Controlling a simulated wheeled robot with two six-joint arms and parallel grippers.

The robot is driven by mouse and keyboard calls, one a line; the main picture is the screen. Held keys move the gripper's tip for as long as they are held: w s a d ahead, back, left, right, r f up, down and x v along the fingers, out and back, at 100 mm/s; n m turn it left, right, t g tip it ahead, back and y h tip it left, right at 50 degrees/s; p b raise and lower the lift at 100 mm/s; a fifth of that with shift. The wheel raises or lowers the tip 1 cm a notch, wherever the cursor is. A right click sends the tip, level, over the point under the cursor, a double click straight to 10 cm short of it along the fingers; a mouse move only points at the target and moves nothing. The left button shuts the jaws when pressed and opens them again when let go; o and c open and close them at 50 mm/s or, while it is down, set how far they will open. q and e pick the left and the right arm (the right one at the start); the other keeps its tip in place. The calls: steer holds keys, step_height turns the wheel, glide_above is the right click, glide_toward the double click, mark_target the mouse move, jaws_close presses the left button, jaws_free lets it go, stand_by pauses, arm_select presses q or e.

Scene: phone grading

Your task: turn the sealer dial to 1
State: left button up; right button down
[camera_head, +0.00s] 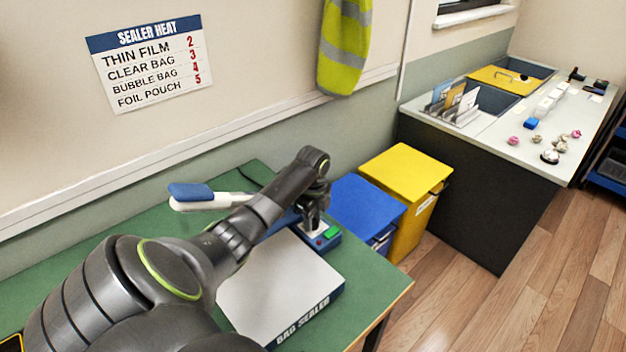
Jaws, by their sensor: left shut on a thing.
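The bag sealer (275,285) lies on the green table, a white body with "BAG SEALER" printed on its front edge. Its raised white arm with a blue handle (190,191) sticks out to the left behind my arm. At its far right end is a blue control box (334,243) with a green button. My left gripper (313,226) points down over this box and is shut on the dial. The gripper covers the dial, so its setting cannot be read. My right gripper is not in view.
A heat chart (150,62) hangs on the wall, listing 2 to 5. Right of the green table (365,290) stand a blue bin (365,200) and a yellow bin (405,168). A counter (500,130) with small items is farther right. The table's front right is clear.

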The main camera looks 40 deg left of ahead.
arm_select(q)
steer(key=n+p, duration=0.5)
steer(key=shift+r+n, duration=0.2)
steer(key=shift+n, duration=0.1)
steer(key=n+p, duration=0.2)
steer(key=n, duration=0.1)
steer(key=shift+f+n+p, duration=0.15)
steer(key=shift+n+p, duration=0.55)
steer(key=shift+n, duration=0.2)
steer(key=o, duration=1)
steer(key=shift+c, duration=0.2)
step_height(320, 180, up, 17)
steer(key=b, duration=0.3)
